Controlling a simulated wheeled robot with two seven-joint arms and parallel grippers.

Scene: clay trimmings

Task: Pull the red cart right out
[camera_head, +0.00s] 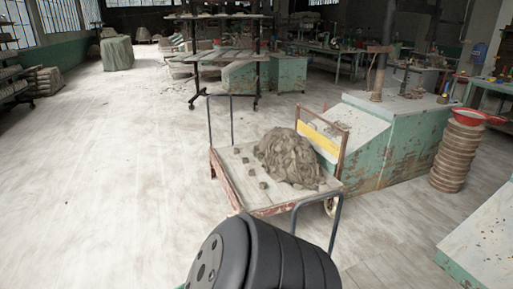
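The red cart (219,172) stands in the middle of the view, a low flat cart with a worn red edge and a pale wooden deck. A grey-brown heap of clay (288,157) lies on its right half, with several small clay lumps (252,172) beside it. A thin dark tube handle (232,110) rises at its far left corner, and a bent grey-blue tube handle (337,212) stands at its near right end. A wheel shows under the right side. A dark, rounded part of my own arm covers the bottom middle. Neither gripper is in view.
A green, paint-chipped bench (395,150) stands close on the cart's right. A stack of round brown discs (455,155) with a red dish on top stands farther right. A pale-topped table (485,240) fills the lower right corner. The floor to the left is clear.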

